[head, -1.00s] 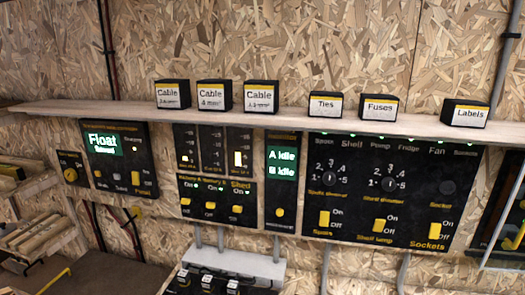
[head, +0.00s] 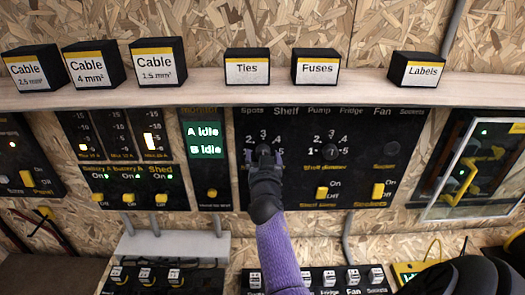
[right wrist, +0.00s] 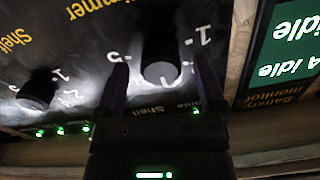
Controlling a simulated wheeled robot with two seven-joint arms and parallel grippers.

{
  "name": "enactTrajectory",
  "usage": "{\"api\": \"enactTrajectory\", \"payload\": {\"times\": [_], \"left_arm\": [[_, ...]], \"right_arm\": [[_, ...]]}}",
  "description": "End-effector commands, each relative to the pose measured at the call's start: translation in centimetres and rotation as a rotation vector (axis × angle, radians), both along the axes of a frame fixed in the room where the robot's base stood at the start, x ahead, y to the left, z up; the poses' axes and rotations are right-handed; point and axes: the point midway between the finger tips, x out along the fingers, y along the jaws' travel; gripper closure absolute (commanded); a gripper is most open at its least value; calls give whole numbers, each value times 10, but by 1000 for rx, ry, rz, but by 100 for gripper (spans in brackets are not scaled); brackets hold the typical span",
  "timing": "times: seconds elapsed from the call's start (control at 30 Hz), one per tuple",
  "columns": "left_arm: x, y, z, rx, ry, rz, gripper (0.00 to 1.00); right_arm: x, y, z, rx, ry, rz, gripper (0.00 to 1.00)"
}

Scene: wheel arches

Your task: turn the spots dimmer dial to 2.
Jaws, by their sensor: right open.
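The spots dimmer dial (head: 264,149) is a black round knob on the black switch panel, with white numbers around it, partly hidden by my gripper in the head view. In the right wrist view the knob (right wrist: 160,58) stands between the fingers, with the numbers 1 and 5 showing on either side. I cannot tell which number it points to. My right gripper (head: 259,158) is open at the dial; in the right wrist view its two fingers (right wrist: 163,88) straddle the knob, with gaps visible. My left gripper is not in view.
The shelf dimmer dial (head: 331,150) sits just right of the spots dial, also in the right wrist view (right wrist: 38,92). Yellow switches (head: 321,192) lie below. A shelf (head: 210,95) with labelled boxes runs above. The battery monitor (head: 205,140) is to the left.

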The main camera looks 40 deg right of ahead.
Motion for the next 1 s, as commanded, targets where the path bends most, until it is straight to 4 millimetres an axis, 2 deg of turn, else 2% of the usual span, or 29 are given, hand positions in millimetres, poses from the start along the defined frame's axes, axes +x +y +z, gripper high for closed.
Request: {"api": "enactTrajectory", "payload": {"times": [0.13,0.17,0.57,1.0], "left_arm": [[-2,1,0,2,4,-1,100],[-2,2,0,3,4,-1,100],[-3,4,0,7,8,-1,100],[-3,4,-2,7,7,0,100]], "right_arm": [[0,0,0,0,0,0,10],[0,0,0,0,0,0,15],[0,0,0,0,0,1,99],[0,0,0,-82,68,1,100]]}}
